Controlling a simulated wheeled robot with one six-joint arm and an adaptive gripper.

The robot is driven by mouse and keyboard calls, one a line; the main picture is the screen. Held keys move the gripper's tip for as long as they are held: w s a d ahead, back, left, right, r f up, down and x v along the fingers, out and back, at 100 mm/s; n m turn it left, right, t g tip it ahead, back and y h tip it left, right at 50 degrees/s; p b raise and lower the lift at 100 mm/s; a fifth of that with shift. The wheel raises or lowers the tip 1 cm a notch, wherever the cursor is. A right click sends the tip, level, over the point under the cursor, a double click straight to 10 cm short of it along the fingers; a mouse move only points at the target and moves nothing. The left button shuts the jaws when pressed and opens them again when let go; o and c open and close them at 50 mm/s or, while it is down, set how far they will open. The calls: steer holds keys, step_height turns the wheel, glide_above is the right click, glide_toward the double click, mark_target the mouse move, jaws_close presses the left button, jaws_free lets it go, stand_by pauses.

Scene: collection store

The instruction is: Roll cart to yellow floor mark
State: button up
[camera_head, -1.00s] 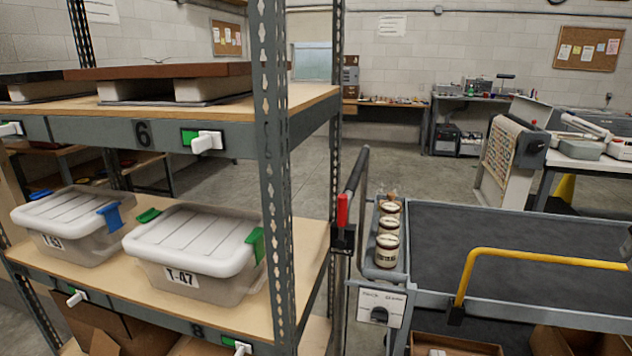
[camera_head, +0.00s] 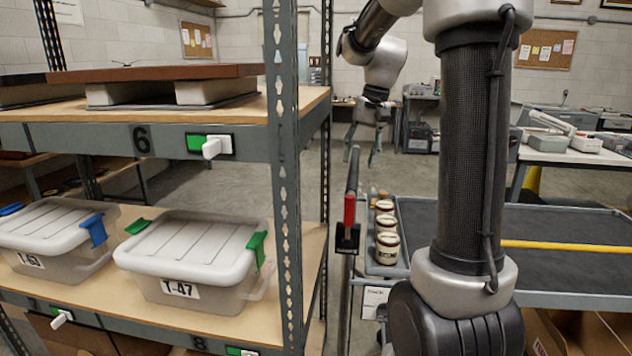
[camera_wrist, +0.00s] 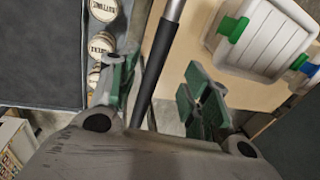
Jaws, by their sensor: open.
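The cart (camera_head: 570,222) stands at right, with a dark top, grey rim and a yellow bar (camera_head: 570,245). Its upright black handle (camera_head: 351,190) with a red lever (camera_head: 349,208) is at its left end, beside the shelf. My gripper (camera_head: 364,158) is open and points down near the handle's upper end. In the wrist view, the black handle bar (camera_wrist: 157,75) runs through the gap between the open fingers; I cannot tell whether it is at fingertip depth. My arm hides part of the cart. No yellow floor mark can be made out.
A shelf rack (camera_head: 285,170) stands close to the handle's left, with lidded bins (camera_head: 190,255) on it. Several jars (camera_head: 387,245) stand on the cart's left end. A white table (camera_head: 560,155) is behind the cart. Open concrete floor (camera_head: 240,190) lies behind the rack.

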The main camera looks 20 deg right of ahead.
mark_target(353, 182)
steer(key=f, duration=0.2)
steer(key=a+f, duration=0.1)
steer(key=f, duration=0.4)
steer(key=shift+w+a+f, duration=0.15)
steer(key=shift+w+f, duration=0.1)
steer(key=shift+f, duration=0.1)
jaws_close()
